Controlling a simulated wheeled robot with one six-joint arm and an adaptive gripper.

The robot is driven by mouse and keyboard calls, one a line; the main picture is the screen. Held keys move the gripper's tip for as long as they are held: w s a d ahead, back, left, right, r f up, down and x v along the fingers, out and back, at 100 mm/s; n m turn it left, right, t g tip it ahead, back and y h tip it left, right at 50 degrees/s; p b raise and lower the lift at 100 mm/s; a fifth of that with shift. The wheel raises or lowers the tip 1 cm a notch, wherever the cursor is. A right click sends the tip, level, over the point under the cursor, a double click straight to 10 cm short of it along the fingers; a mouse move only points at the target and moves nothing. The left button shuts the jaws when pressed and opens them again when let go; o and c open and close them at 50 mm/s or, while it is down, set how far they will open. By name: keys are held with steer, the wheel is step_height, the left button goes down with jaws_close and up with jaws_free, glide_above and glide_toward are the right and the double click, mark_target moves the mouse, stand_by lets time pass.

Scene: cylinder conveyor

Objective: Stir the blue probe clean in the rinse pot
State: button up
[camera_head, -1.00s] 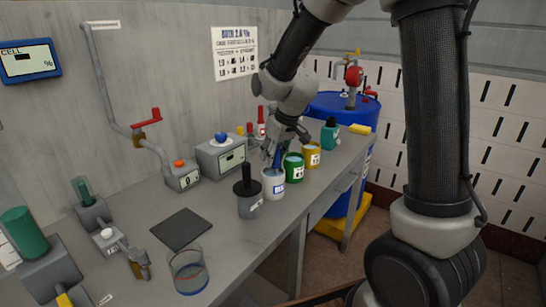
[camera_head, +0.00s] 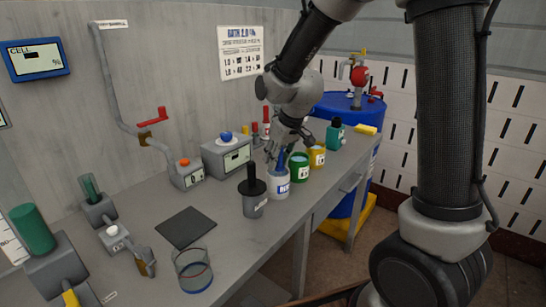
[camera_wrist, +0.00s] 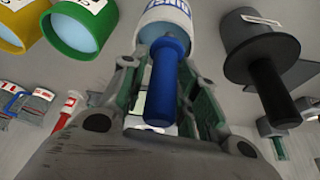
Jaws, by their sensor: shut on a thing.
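The blue probe (camera_head: 281,160) has its lower end inside the white pot with blue lettering (camera_head: 279,189); the lettering is too small to read surely in the head view. In the wrist view the blue handle of the probe (camera_wrist: 165,88) lies between my two fingers, with the white pot (camera_wrist: 168,14) just beyond. My gripper (camera_head: 275,152) is shut on the probe, above the pot's mouth. It also shows in the wrist view (camera_wrist: 160,68). The probe's tip is hidden in the pot.
A green pot (camera_head: 299,172) and a yellow pot (camera_head: 317,160) stand right of the white one. A grey pot with a black handled top (camera_head: 252,187) stands close on the left. A dark mat (camera_head: 186,228) and a glass beaker (camera_head: 193,272) lie further left.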

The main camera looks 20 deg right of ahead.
steer(key=shift+d, duration=0.4)
steer(key=shift+w+a, duration=0.4)
steer(key=shift+w, duration=0.05)
stand_by(1.6)
